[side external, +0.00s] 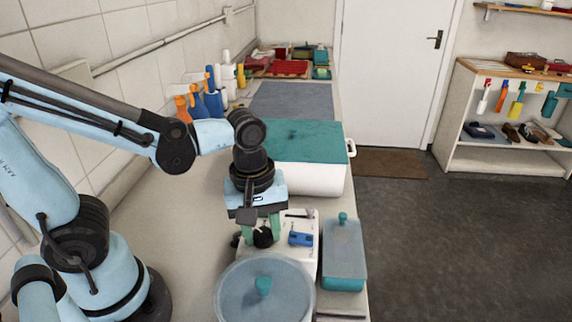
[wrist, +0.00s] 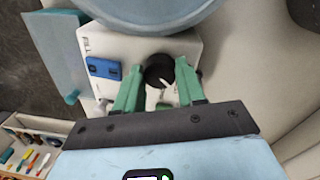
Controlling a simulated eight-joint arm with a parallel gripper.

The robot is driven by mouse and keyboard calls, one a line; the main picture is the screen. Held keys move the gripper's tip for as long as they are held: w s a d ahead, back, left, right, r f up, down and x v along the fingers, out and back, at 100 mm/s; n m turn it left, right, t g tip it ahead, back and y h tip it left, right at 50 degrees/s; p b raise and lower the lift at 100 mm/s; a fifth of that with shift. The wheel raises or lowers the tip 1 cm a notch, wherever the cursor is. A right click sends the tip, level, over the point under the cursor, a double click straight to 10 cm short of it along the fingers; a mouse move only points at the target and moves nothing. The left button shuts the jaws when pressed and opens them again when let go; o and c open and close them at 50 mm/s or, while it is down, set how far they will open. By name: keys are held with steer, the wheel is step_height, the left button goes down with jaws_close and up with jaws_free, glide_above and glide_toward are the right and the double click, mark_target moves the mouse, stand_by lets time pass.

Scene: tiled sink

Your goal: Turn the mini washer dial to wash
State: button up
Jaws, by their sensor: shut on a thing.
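The mini washer (side external: 300,260) is a white box on the counter, with a blue switch block (side external: 300,239) on its top panel. Its round black dial (side external: 263,237) has a white pointer mark, seen in the wrist view (wrist: 160,71). My gripper (side external: 262,228) points down at the panel with green fingers on either side of the dial. The wrist view shows the fingertips (wrist: 159,73) shut on the dial. The pointer leans toward the lower part of that view, but I cannot read the dial's markings.
A white box with a teal lid (side external: 300,178) is behind. Spray bottles (side external: 205,100) line the wall. The grey mat (side external: 292,100) is clear.

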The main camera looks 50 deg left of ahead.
mark_target(258, 232)
steer(key=o, duration=1.1)
steer(key=shift+c, duration=0.2)
step_height(258, 232, up, 12)
steer(key=shift+s+a, duration=0.15)
steer(key=shift+s, duration=0.2)
steer(key=shift+w, duration=0.1)
steer(key=w+a+f+m+t, duration=0.1)
steer(key=f+m, duration=0.1)
steer(key=m, duration=0.1)
steer(key=w+a+f+m+t, duration=0.1)
steer(key=a+m+t, duration=0.1)
steer(key=m, duration=0.1)
steer(key=w+a+f+m+t, duration=0.1)
steer(key=a+f+m+t, duration=0.1)
steer(key=m, duration=0.2)
steer(key=shift+w+f, duration=0.3)
steer(key=shift+w, duration=0.1)
steer(key=shift+w+a+f+m+t, duration=0.2)
steer(key=shift+m+t, duration=0.15)
steer(key=shift+m, duration=0.2)
steer(key=shift+w+a+f+m+t, duration=0.1)
steer(key=shift+a+m+t, duration=0.1)
steer(key=shift+m+t, duration=0.25)
